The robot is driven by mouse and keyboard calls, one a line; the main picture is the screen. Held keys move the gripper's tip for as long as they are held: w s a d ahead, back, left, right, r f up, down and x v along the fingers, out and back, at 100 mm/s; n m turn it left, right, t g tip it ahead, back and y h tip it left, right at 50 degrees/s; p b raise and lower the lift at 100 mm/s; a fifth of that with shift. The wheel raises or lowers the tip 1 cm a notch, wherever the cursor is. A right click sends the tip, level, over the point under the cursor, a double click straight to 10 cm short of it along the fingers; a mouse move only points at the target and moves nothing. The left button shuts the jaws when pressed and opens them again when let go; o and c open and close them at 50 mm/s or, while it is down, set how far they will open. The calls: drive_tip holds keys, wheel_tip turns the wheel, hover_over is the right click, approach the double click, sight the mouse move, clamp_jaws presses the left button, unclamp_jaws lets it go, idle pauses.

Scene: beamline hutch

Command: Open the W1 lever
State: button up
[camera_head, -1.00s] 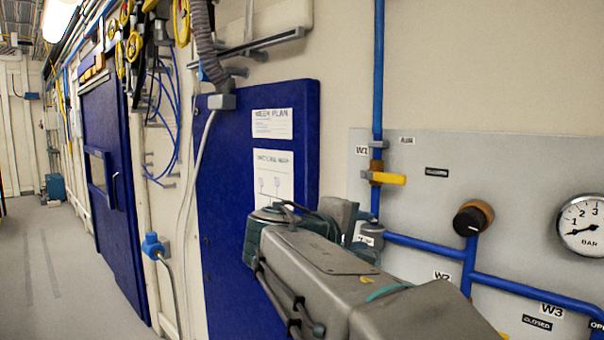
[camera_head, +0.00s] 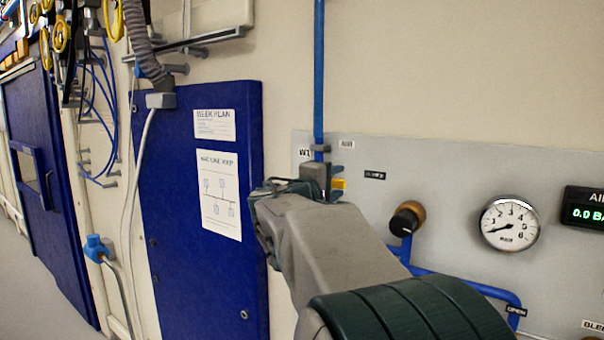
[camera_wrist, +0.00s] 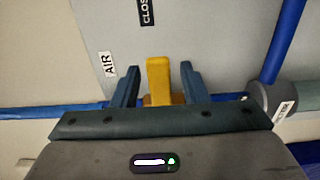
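The yellow W1 lever (camera_head: 338,184) sits on the vertical blue pipe (camera_head: 319,70) beside the W1 label (camera_head: 304,152). It sticks out to the right, across the pipe, and my gripper partly hides it. In the wrist view the yellow lever (camera_wrist: 158,80) stands between the two blue-grey fingers of my gripper (camera_wrist: 158,68), with a visible gap on each side. My gripper is open around the lever and holds nothing. In the head view my gripper (camera_head: 338,181) is at the pipe, and the valve body is largely hidden behind it.
A dark sign (camera_head: 374,175) is right of the lever; in the wrist view its visible letters (camera_wrist: 147,10) read "CLOS". A blue cabinet door (camera_head: 165,220) stands left.

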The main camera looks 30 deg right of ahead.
drive_tip(key=shift+w+d, duration=0.25)
drive_tip(key=shift+d, duration=0.45)
clamp_jaws()
drive_tip(key=shift+f, duration=0.15)
